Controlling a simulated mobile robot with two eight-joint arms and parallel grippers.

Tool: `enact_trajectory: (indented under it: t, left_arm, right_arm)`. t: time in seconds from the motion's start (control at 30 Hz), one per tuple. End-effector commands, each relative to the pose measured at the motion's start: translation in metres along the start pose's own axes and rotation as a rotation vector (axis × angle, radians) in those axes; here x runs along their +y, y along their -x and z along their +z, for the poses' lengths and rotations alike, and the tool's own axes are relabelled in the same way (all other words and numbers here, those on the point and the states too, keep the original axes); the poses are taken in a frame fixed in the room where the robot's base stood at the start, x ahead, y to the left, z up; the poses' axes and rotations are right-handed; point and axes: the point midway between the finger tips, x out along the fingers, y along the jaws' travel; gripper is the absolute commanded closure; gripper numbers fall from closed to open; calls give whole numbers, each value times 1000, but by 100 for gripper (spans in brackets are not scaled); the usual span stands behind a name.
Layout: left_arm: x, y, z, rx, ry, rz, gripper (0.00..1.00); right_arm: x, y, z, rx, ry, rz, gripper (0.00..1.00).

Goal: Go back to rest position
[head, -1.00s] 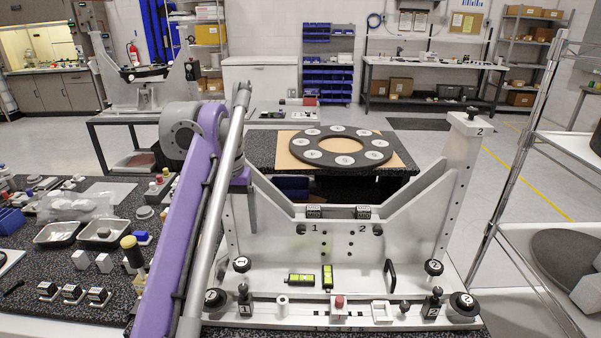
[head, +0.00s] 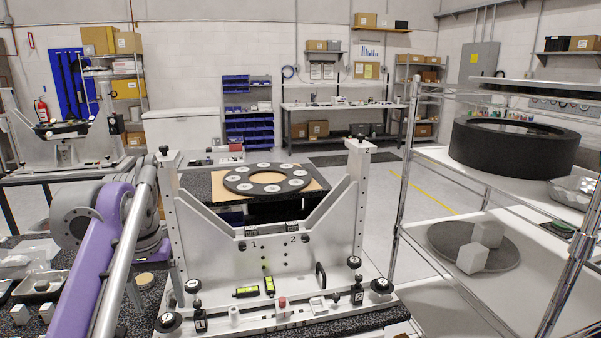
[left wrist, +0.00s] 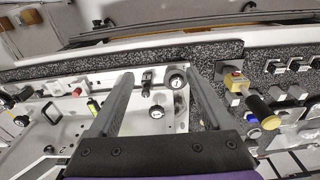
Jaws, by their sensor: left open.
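My left gripper (left wrist: 158,85) is open and empty in the left wrist view, its two grey fingers spread apart above the fixture and the table. In the head view my purple left arm comes in from the lower left and covers part of the left table; its fingers cannot be made out there. The white mirror fixture (head: 262,265) stands in the middle, with posts, black knobs and numbered marks 1 and 2. My right gripper is in neither view.
A black ring with pale discs (head: 265,180) lies on a table behind the fixture. A wire shelf (head: 440,235) stands close on the right, holding a large black ring (head: 515,148). A yellow-handled tool (left wrist: 262,110) and small parts lie near the left gripper. Open floor lies between fixture and back bench.

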Motion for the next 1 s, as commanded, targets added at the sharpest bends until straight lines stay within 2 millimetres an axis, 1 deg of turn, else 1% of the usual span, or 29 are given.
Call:
enact_trajectory:
  t: [0.17, 0.27, 0.37, 0.4, 0.47, 0.5, 0.57, 0.6, 0.7, 0.8, 0.83, 0.9, 1.0]
  left_arm:
    - [16, -19, 26, 74, -40, 5, 17]
    - [25, -38, 49, 125, -66, 9, 17]
    - [33, -64, 81, 185, -96, 15, 17]
    - [36, -77, 95, 210, -108, 18, 17]
    - [40, -98, 117, 248, -126, 23, 17]
    - [42, -112, 133, 272, -138, 27, 17]
    - [44, -134, 155, 307, -155, 32, 17]
    - [45, -147, 169, 328, -165, 36, 17]
    - [46, -178, 199, 374, -186, 44, 17]
    - [46, -200, 220, 404, -199, 50, 17]
    - [46, -204, 224, 410, -202, 51, 17]
    - [46, -211, 231, 419, -206, 54, 17]
    - [46, -215, 234, 425, -208, 55, 17]
  right_arm:
    - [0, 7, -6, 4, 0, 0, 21]
    - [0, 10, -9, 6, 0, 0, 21]
    - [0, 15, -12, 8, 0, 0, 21]
    - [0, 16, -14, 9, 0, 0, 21]
    - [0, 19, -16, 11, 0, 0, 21]
    - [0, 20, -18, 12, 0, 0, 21]
    - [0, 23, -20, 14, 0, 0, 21]
    - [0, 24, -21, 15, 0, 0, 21]
    - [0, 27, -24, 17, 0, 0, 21]
    - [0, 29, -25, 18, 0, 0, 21]
    - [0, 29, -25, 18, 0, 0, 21]
    - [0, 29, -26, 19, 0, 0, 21]
    - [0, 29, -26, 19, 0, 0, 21]
